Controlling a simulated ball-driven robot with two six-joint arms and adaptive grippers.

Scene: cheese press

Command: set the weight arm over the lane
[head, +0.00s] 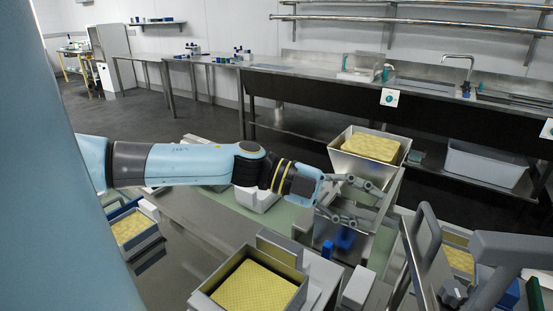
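My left gripper (375,204) reaches in from the left at mid-picture, its two grey fingers spread apart with nothing visible between them. It is over a steel frame (390,205) that looks like the press lane, below a steel mould (345,160) filled with a yellow cheese block (371,146). A blue part (345,238) sits low in the frame, under the fingers. I cannot pick out the weight arm with certainty; a grey bar with a bend (510,248) stands at the right edge. Contact between fingers and frame cannot be told. My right gripper is not seen.
A mould with yellow cheese (252,290) stands in front, another (132,228) at left. A grey loop handle (421,235) rises right of the frame. Behind are a long steel sink counter (310,83) and a grey tub (485,165). Floor at back left is clear.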

